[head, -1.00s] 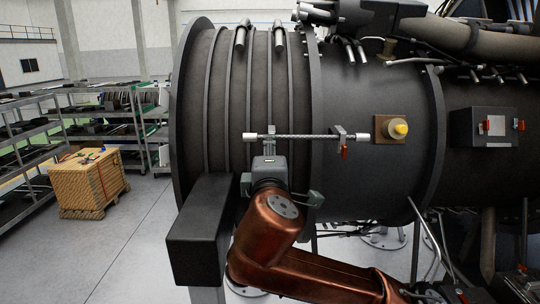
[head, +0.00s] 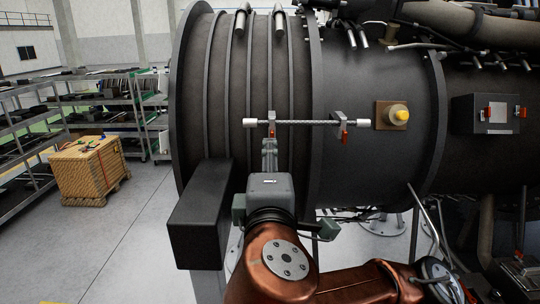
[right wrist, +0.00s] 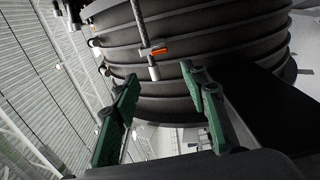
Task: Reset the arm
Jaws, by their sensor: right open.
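My right arm, copper-coloured, comes in from the lower right in the head view. My right gripper (head: 269,146) points at the engine, just below the left end of a braided silver line (head: 305,122). In the right wrist view its two green fingers (right wrist: 160,78) are spread wide with nothing between them. The line with a red-orange clamp lever (right wrist: 159,52) is beyond the fingertips there, apart from them. In the head view the line sits in a left clamp (head: 271,124) and a right clamp (head: 340,125) with a red lever. My left gripper is out of view.
The large dark engine casing (head: 375,75) fills the middle and right. A black box-shaped block (head: 200,222) stands left of my gripper. A yellow-capped fitting (head: 400,115) and a grey box with red latches (head: 487,114) are on the casing. A wooden crate (head: 88,170) and shelves stand left.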

